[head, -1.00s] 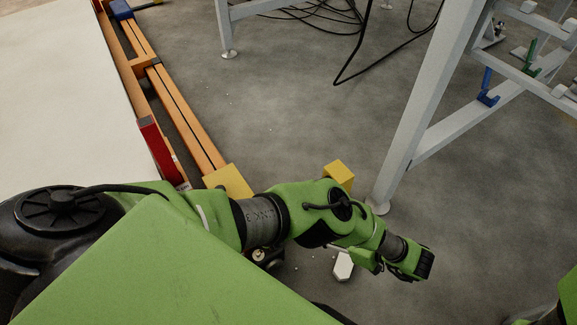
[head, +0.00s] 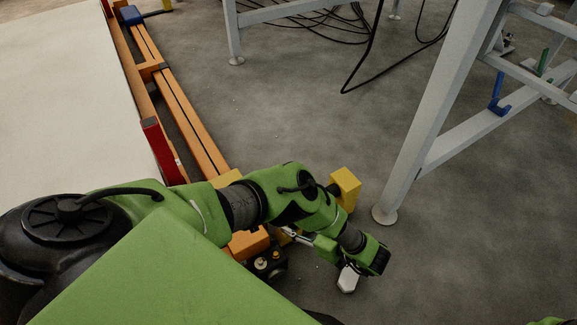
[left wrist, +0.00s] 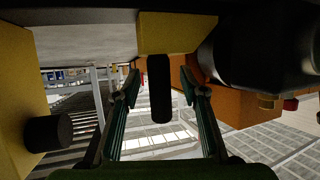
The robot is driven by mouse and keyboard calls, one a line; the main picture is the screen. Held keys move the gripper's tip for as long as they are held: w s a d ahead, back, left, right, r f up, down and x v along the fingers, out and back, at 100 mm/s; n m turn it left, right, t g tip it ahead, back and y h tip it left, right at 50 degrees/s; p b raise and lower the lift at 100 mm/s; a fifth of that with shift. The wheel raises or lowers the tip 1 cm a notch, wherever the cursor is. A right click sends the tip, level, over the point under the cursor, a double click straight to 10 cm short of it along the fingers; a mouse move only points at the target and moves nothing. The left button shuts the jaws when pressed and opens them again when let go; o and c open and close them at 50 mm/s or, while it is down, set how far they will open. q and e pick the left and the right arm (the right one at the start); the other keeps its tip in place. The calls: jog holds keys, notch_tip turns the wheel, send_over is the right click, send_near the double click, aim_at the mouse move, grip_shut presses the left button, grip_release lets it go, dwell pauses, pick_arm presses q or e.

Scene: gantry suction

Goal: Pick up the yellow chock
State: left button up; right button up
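In the left wrist view a yellow chock (left wrist: 177,32) is at top centre, with a black bar-shaped handle (left wrist: 160,88) between the two fingers. My left gripper (left wrist: 153,92) is open, one finger on each side of the handle with gaps visible. In the head view my left gripper (head: 296,236) points left toward a yellow piece (head: 284,237) by the orange beam, mostly hidden by my arm. A second yellow block (head: 346,187) stands on the floor right of my arm; a yellow block with a black peg (left wrist: 14,100) shows at left in the wrist view. My right gripper is out of view.
An orange rail (head: 180,110) with a red end piece (head: 160,150) runs along a white surface (head: 60,80) at left. A grey frame leg (head: 425,120) stands at right. Black cables (head: 315,22) lie at the back.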

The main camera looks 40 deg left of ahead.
pick_arm(q)
jog(key=shift+x, duration=0.85)
jog(key=shift+r, duration=0.1)
grip_shut()
jog(key=shift+w, duration=0.1)
jog(key=shift+r, duration=0.1)
